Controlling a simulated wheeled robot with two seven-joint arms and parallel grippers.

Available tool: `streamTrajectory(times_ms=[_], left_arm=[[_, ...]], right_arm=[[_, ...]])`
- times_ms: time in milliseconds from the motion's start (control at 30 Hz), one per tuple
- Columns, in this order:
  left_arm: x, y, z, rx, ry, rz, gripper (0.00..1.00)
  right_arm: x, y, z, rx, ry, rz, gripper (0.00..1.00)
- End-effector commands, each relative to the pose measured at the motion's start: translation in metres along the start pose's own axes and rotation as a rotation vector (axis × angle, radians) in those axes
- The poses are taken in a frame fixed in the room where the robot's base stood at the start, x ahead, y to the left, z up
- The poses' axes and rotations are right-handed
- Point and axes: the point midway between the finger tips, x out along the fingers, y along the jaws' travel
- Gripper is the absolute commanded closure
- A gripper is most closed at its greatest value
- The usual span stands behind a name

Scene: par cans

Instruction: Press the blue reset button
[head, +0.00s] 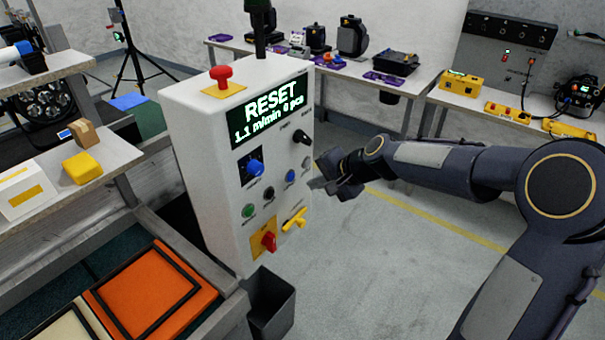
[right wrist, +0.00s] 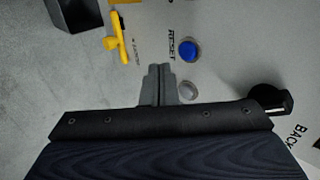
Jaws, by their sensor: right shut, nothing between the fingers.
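The blue reset button (head: 291,175) is a small round button on the front of the white control box (head: 195,150). In the right wrist view the blue button (right wrist: 189,50) sits beside the printed word RESET. My right gripper (head: 314,184) is at the right of the panel, close to the button in the head view. In the right wrist view its fingers (right wrist: 160,75) are together and empty, below and left of the button. They look apart from the button; the exact gap to the panel is hard to tell. My left gripper is not in view.
The panel also has a blue knob (head: 254,168), a green button (head: 249,210), a yellow handle (head: 294,219), a red switch (head: 269,241) and a red top button (head: 221,76). A dark bin (head: 270,300) stands below. Open floor lies to the right.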

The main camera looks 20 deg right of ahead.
Motion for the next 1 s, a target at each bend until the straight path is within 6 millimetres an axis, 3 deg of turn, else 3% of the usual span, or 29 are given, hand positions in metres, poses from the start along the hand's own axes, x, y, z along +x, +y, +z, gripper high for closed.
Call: streamTrajectory(times_ms=[33,100,300,733,1000], left_arm=[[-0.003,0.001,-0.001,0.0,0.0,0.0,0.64],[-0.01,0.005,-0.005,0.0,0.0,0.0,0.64],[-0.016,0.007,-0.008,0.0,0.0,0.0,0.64],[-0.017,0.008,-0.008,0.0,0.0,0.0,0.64],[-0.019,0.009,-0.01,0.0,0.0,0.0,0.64]], right_arm=[[0.01,0.0,0.001,0.001,-0.005,0.003,1.0],[0.015,-0.013,0.001,-0.002,-0.004,0.0,1.0],[0.032,-0.025,0.001,0.0,-0.001,0.0,1.0],[0.036,-0.028,0.0,0.0,0.001,0.0,1.0],[0.05,-0.041,0.0,0.0,0.0,-0.002,1.0]])
